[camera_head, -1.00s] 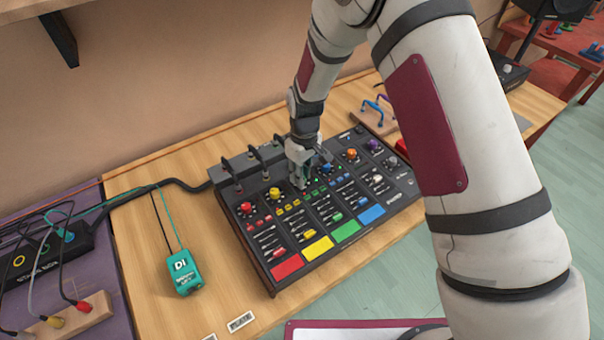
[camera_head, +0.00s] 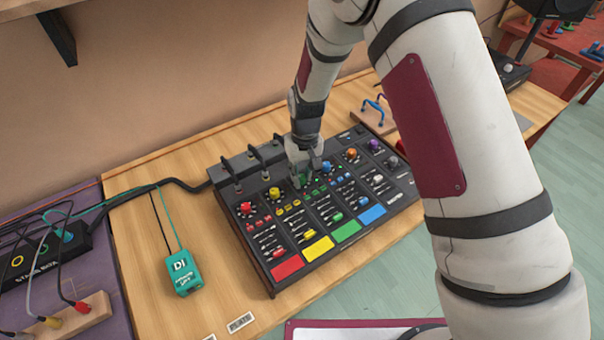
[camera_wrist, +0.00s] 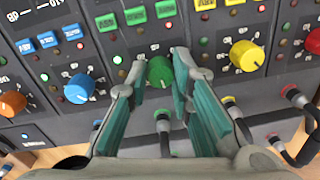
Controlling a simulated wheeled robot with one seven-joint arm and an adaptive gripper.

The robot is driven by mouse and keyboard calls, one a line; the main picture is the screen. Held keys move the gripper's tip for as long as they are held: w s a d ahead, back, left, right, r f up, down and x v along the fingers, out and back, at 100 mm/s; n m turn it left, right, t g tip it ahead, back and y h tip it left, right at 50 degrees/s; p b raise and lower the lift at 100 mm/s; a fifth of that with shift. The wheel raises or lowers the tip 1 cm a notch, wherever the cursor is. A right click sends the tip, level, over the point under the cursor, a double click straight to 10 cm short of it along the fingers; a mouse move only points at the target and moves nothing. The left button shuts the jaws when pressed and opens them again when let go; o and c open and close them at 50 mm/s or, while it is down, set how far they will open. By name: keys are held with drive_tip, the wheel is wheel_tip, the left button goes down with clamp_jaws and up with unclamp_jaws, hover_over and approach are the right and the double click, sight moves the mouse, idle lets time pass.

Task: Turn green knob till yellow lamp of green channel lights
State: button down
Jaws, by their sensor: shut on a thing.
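The green knob (camera_wrist: 159,72) sits between my two fingertips in the wrist view. My gripper (camera_wrist: 160,70) is shut on the knob's sides, pointing down at the panel. In the head view my gripper (camera_head: 304,180) covers much of the green channel of the black mixer (camera_head: 262,262). A small lamp (camera_wrist: 117,60) left of the green knob in the wrist view glows pale green. The lamp below it (camera_wrist: 122,74) looks dark. I see no lamp clearly lit yellow by the green knob.
The blue knob (camera_wrist: 80,88) and yellow knob (camera_wrist: 247,56) flank the green one. Plugged cables (camera_wrist: 163,122) stand close by my fingers. A teal DI box (camera_head: 184,273) lies on the table left of the mixer, with bare wood around it.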

sight(304, 177)
drive_tip(key=c, duration=1.4)
unclamp_jaws()
drive_tip(key=shift+w+d+r, duration=0.1)
drive_tip(key=shift+d+r, duration=0.05)
drive_tip(key=shift+r, duration=2.85)
drive_tip(key=shift+d+r, duration=0.1)
drive_tip(key=shift+r, duration=2.9)
